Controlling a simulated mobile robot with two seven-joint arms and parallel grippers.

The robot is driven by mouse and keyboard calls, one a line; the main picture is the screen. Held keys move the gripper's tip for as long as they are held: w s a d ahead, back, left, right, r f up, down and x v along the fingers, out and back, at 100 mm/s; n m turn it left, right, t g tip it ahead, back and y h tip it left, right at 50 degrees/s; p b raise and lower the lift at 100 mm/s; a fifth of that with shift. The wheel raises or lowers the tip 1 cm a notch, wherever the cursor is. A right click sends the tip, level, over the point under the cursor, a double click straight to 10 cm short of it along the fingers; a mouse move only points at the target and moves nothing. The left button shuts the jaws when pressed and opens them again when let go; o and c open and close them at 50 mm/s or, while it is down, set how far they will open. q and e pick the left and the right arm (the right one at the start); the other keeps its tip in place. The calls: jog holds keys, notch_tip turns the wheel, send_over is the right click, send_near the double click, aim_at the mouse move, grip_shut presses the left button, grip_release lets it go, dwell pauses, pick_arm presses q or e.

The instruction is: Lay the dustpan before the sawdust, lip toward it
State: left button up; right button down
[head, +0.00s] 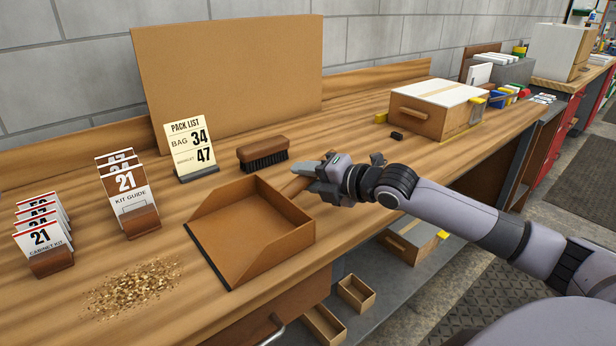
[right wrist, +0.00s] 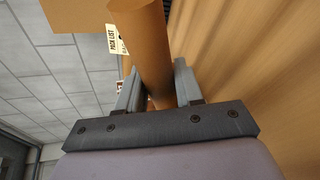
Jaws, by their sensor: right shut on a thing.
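The brown dustpan (head: 247,232) is on the wooden bench, its dark-edged lip on its left side, facing the sawdust. The sawdust (head: 134,289) is a loose tan patch on the bench, a short way left of the lip and nearer the front edge. My right gripper (head: 303,178) is at the dustpan's back right, shut on its handle. In the right wrist view the round brown handle (right wrist: 143,45) stands between the two fingers (right wrist: 155,88). Whether the pan lies flat or is slightly raised I cannot tell. My left gripper is not in view.
A dark-bristled brush (head: 263,153) lies behind the dustpan. A pack list card (head: 188,147), kit guide cards (head: 127,195) and cabinet kit cards (head: 43,235) stand to the left. A white-topped box (head: 432,108) is at the back right. Bare bench lies between pan and sawdust.

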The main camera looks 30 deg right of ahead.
jog(key=c, duration=0.7)
grip_release()
jog(key=shift+c, duration=0.2)
jog(key=shift+r, duration=0.1)
jog(key=shift+v, duration=2.45)
jog(key=shift+s+d+b, duration=0.15)
jog(key=shift+s+b, duration=0.15)
jog(key=shift+s, duration=0.3)
jog(key=shift+s+d+r, duration=0.2)
jog(key=shift+s+d, duration=0.1)
jog(key=shift+s, duration=0.2)
jog(key=shift+p+v, duration=0.5)
jog(key=shift+v, duration=0.3)
jog(key=shift+p+v, duration=1.45)
jog(key=shift+v, duration=0.1)
